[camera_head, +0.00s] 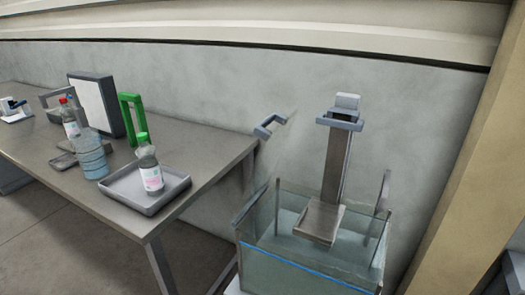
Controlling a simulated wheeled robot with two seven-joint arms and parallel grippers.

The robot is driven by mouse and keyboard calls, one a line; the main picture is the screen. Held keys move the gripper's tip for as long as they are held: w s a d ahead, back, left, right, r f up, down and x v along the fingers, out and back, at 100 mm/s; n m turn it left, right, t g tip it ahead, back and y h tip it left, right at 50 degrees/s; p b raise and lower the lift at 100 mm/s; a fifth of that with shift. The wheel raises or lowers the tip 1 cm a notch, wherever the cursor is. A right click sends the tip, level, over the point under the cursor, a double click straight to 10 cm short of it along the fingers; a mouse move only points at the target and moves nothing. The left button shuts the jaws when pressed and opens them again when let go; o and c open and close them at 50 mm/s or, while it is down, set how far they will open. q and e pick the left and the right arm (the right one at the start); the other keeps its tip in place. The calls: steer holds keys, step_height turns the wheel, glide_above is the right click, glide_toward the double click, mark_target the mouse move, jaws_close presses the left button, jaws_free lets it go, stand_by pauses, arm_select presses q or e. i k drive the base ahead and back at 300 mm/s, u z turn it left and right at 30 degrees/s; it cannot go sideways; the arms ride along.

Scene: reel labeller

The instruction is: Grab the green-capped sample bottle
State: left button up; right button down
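The green-capped sample bottle (150,167) stands upright in a shallow grey tray (128,195) near the right end of the table. It is clear, with a dark upper part, a white and pink label, and a bright green cap. Nothing touches its cap. Neither of my grippers can be made out in the head view.
A bluish ribbed bottle (91,157) stands left of the tray, with a red-capped bottle (70,122) behind it. A green frame (131,118) and a white panel (95,106) stand behind. A water-filled glass tank (300,268) stands right of the table (45,170).

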mark_target(149, 166)
steer(key=u, duration=1.85)
steer(key=i, duration=1.2)
steer(key=z, duration=2.6)
